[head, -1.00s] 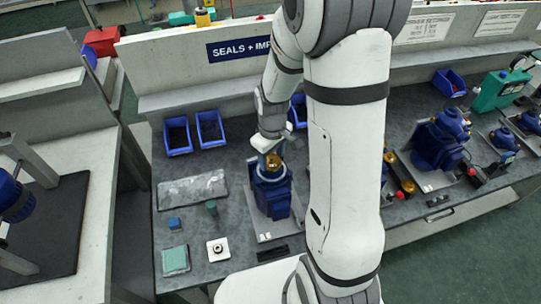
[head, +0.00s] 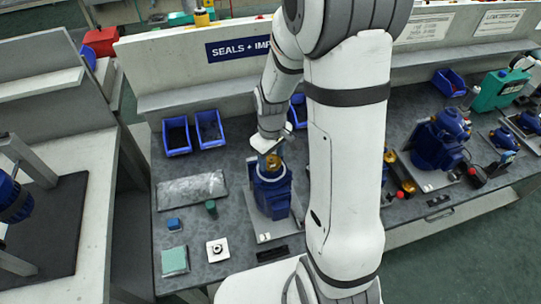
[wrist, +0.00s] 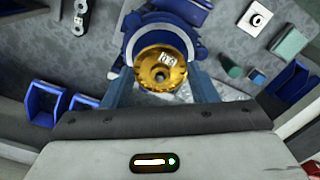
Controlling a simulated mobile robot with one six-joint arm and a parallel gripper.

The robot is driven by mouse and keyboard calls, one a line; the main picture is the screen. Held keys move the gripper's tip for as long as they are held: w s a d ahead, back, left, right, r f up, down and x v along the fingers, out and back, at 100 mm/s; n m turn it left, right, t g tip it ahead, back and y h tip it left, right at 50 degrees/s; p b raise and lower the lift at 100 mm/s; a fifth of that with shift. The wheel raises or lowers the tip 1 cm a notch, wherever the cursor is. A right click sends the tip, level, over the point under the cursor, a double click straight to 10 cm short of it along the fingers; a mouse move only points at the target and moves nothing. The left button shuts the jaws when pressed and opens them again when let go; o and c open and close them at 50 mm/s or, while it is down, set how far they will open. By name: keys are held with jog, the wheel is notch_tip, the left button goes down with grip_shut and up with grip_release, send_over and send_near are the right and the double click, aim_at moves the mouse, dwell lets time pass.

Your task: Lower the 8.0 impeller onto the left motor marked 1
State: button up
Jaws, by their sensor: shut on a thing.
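A gold-coloured impeller (wrist: 152,72) with a small white label sits between the two fingers of my gripper (wrist: 162,78), which is shut on it. In the head view my gripper (head: 270,149) is above the left motor (head: 270,190), with the impeller (head: 273,163) at the motor's top end. I cannot tell whether impeller and motor touch. The motor's shaft is hidden.
Blue bins (head: 176,136) stand at the back of the bench. A grey tray (head: 190,188), a green block (head: 175,260) and a white square plate (head: 218,250) lie left of the motor. Another blue motor (head: 437,145) stands right, beyond my arm.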

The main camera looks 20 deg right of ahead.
jog(key=shift+f, duration=0.15)
jog(key=o, duration=1.5)
jog(key=shift+o, duration=0.2)
jog(key=shift+r+p, duration=2.35)
jog(key=shift+r, duration=2.2)
